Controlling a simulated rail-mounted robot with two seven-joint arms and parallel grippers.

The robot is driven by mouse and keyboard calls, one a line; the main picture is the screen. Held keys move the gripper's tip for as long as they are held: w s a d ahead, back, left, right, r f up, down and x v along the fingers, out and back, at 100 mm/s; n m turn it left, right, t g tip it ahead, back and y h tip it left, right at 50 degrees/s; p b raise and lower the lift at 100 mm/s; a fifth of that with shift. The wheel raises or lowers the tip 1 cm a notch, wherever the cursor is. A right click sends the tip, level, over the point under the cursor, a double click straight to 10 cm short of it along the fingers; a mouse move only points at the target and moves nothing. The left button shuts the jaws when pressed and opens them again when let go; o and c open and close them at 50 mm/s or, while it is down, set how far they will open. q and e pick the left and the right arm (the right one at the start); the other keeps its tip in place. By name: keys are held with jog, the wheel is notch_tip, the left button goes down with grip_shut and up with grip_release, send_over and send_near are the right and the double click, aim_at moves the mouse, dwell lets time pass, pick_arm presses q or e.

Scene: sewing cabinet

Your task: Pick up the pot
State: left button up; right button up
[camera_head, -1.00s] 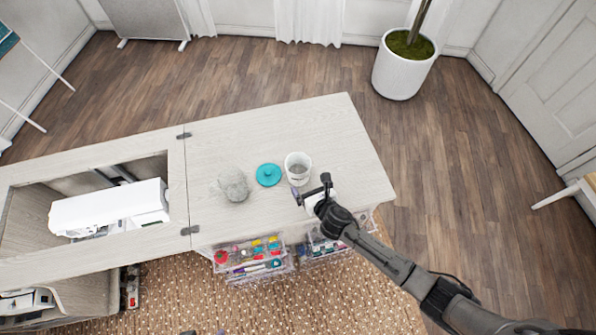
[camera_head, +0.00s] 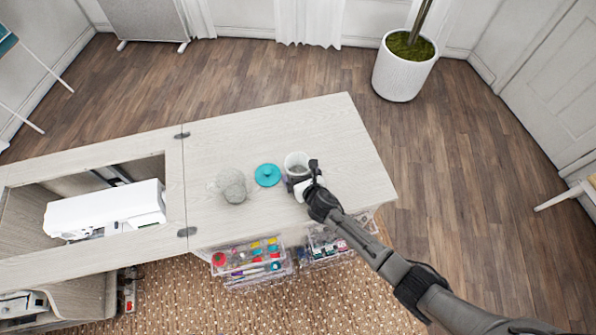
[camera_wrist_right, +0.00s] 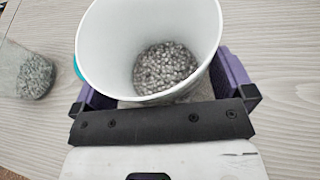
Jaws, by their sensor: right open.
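The pot (camera_head: 296,161) is a small white open cup on the light wooden cabinet top (camera_head: 340,130). In the right wrist view the pot (camera_wrist_right: 110,45) stands tilted in the picture, with grey pellets (camera_wrist_right: 165,68) at its bottom. My right gripper (camera_head: 301,177) is at the near side of the pot. In the right wrist view the purple fingers of my right gripper (camera_wrist_right: 165,85) are open, one on each side of the pot's lower part. I cannot tell whether they touch it. My left gripper is not in view.
A white sewing machine (camera_head: 105,210) sits in the cabinet opening. Clear drawers with supplies (camera_head: 250,262) stand below the front edge. The top's right side is clear.

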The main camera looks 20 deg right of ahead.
jog(key=c, duration=0.7)
jog(key=shift+c, duration=0.2)
jog(key=shift+r, duration=0.1)
